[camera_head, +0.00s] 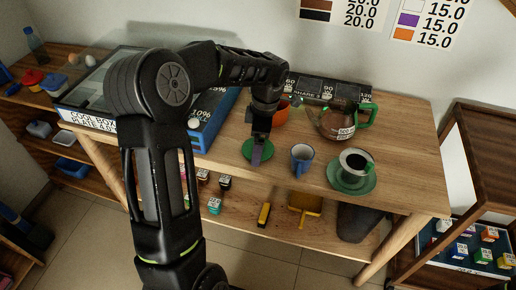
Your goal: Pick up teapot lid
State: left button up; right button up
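A glass teapot (334,122) with a green handle stands at the back right of the wooden table. A flat round green piece (247,151) lies left of the blue cup; I cannot tell whether it is the teapot lid or a saucer. My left gripper (257,154) points down over this green piece and hides part of it. I cannot tell whether it touches the piece, or whether its fingers are open or shut. My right gripper is not in view.
A blue cup (301,160) stands right of my gripper. A dark-filled cup (356,161) sits on a green saucer (339,184). An orange cup (281,116) is behind my gripper. A large boxed display (88,121) stands at the left. The table's right end is clear.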

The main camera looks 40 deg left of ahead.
pick_arm(q)
jog(key=shift+c, duration=0.2)
jog(key=c, duration=1.1)
jog(key=shift+r, duration=0.15)
notch_tip(320, 180, up, 10)
jog(key=shift+f, duration=0.1)
dwell(0.4)
